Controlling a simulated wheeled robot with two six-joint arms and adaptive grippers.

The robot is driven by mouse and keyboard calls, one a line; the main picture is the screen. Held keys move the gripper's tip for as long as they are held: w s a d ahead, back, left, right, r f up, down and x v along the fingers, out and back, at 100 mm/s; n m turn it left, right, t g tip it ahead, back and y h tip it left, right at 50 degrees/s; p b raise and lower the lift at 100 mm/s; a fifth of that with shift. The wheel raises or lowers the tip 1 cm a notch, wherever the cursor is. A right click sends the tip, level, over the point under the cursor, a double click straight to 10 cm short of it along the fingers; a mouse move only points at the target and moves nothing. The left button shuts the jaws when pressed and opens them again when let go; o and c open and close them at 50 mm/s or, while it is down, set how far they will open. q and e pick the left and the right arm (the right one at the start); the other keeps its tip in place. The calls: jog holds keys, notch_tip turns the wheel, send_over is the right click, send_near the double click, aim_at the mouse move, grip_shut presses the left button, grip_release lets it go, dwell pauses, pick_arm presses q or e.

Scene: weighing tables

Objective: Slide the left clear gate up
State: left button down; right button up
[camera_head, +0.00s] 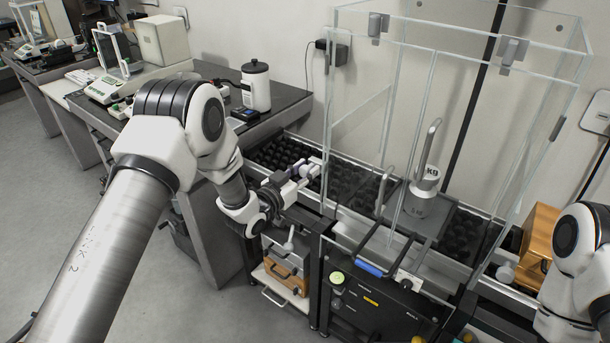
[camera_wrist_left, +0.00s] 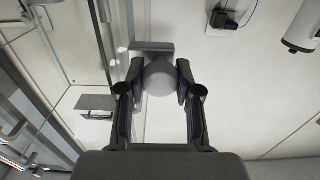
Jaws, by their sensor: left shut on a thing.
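The left clear gate (camera_head: 345,110) belongs to the tall clear case over the scale. Its pane is hard to tell from the case's other clear walls. My left gripper (camera_head: 308,172) is at the lower left side of the case. In the left wrist view, my left gripper (camera_wrist_left: 161,90) is shut on a round pale knob (camera_wrist_left: 160,76), one finger on each side. A grey plate (camera_wrist_left: 150,47) shows just behind the knob. How far the gate is raised cannot be told. A piece of my right arm shows at the right edge; its gripper is out of frame.
A metal weight (camera_head: 421,200) marked KG, with a tall handle, stands inside the case. The black scale front (camera_head: 375,305) has a blue-handled bar. A dark bench (camera_head: 265,108) with a white bottle (camera_head: 256,88) stands left. An orange-brown box (camera_head: 538,235) is at right.

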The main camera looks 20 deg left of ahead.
pick_arm(q)
notch_tip(320, 180, up, 23)
jog(key=p, duration=0.8)
jog(key=shift+w, duration=0.1)
jog(key=c, duration=1.1)
grip_release()
jog(key=shift+o, duration=0.2)
jog(key=shift+f, duration=0.1)
jog(key=v, duration=1.2)
